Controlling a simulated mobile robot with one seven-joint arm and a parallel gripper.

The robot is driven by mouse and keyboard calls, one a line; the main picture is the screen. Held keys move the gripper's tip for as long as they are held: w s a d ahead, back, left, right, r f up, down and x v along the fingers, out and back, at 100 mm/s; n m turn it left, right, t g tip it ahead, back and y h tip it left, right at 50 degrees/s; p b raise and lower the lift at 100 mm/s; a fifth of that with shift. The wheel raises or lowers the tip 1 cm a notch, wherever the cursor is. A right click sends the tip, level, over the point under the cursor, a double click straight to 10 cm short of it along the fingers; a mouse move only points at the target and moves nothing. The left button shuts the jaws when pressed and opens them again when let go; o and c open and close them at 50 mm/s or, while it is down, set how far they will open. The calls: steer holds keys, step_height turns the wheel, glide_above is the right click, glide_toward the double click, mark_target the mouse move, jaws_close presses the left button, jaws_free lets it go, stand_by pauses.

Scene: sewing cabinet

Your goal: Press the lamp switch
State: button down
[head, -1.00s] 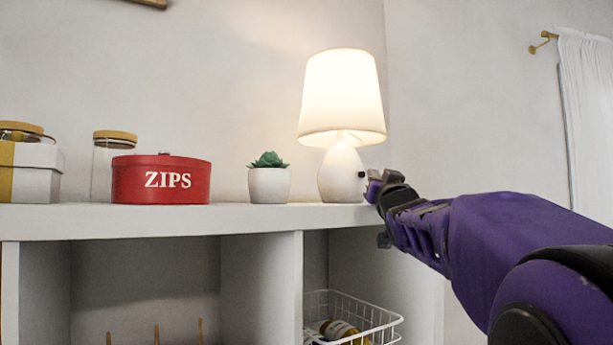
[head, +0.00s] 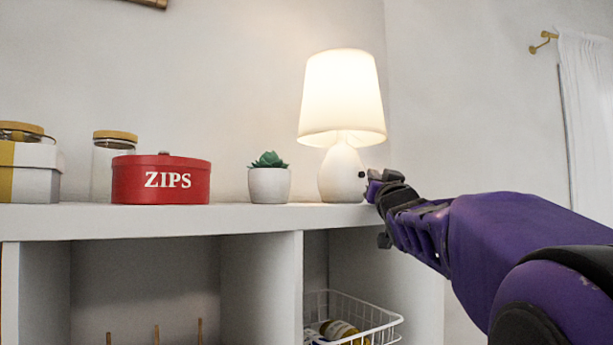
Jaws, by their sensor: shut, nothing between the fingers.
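The table lamp (head: 341,100) stands on the cabinet top, with a glowing cream shade and a white rounded base (head: 338,178). The lamp switch (head: 361,174) is a small dark knob on the right side of the base. My gripper (head: 373,183) is shut and empty, just right of the switch and slightly lower in the picture. A small gap shows between the fingertips and the switch; the depth between them is hard to tell.
A potted succulent (head: 268,184) stands left of the lamp. A red ZIPS tin (head: 160,184), a glass jar (head: 104,160) and a white and yellow box (head: 36,172) are further left. The cabinet top (head: 150,221) has an open shelf below with a wire basket (head: 372,323).

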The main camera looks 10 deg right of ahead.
steer(key=shift+w, duration=0.1)
steer(key=shift+w+a, duration=0.1)
steer(key=shift+w, duration=0.35)
stand_by(0.5)
steer(key=shift+s, duration=0.55)
steer(key=shift+s, duration=0.1)
steer(key=s+d, duration=0.2)
steer(key=s, duration=0.3)
steer(key=shift+s, duration=0.35)
steer(key=shift+d+r, duration=0.15)
steer(key=shift+w, duration=0.1)
